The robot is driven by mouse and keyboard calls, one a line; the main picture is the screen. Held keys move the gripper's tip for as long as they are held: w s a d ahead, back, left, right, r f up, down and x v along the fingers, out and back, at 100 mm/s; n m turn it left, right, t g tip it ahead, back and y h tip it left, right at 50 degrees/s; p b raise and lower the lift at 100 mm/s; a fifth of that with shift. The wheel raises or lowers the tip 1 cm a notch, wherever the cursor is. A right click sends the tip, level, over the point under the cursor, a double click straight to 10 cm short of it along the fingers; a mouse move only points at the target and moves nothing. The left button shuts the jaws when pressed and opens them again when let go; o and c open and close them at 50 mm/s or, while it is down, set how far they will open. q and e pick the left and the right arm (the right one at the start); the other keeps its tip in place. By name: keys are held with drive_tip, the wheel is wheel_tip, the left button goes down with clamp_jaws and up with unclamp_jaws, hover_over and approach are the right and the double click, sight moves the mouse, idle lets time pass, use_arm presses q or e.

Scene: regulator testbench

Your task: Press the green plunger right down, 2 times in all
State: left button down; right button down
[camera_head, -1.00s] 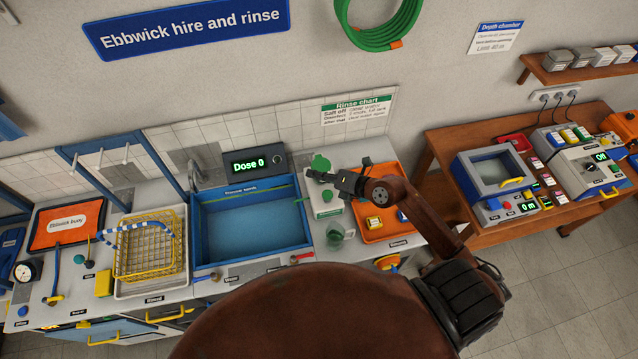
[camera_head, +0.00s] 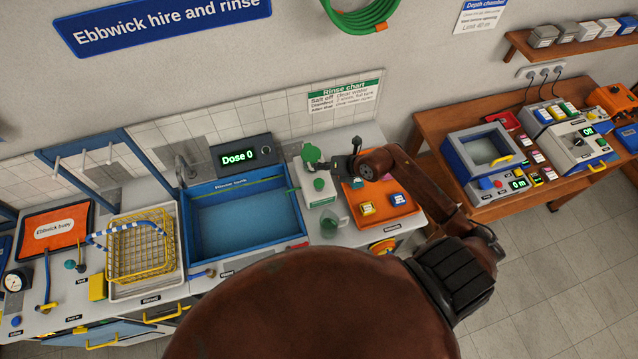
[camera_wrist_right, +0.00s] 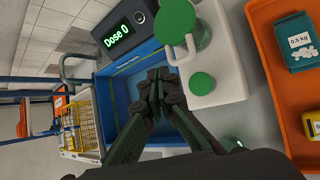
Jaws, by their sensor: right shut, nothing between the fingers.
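The green plunger is a round green head (camera_head: 311,152) on the dispenser, a white box (camera_head: 321,198) right of the blue sink. In the right wrist view, the green head (camera_wrist_right: 171,22) is at the top, with a smaller green round cap (camera_wrist_right: 201,84) below it on the white body. My right gripper (camera_head: 334,165) is shut and empty. In the head view it shows just right of the green head; in the right wrist view its fingertips (camera_wrist_right: 158,75) show left of the cap, apart from it. Contact is not visible. My left gripper is out of view.
The display (camera_head: 239,156) reads "Dose 0". The blue sink (camera_head: 188,230) lies left of the dispenser, an orange tray (camera_head: 408,211) with small packs to its right. A clear greenish cup (camera_head: 330,225) stands in front. A yellow wire basket (camera_head: 140,250) is farther left.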

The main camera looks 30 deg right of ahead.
drive_tip(key=b, duration=0.5)
hover_over(319, 182)
drive_tip(key=f, duration=0.6)
drive_tip(key=shift+s+d+f, duration=0.1)
drive_tip(key=shift+s+d, duration=0.05)
drive_tip(key=shift+s, duration=0.2)
drive_tip(key=shift+f, duration=0.65)
drive_tip(key=shift+f+b, duration=0.35)
drive_tip(key=shift+s+f+b, duration=0.1)
drive_tip(key=shift+f+b, duration=0.6)
drive_tip(key=shift+f, duration=0.55)
idle(0.9)
drive_tip(key=shift+r, duration=0.15)
drive_tip(key=shift+r+p, duration=1.5)
drive_tip(key=shift+p, duration=0.05)
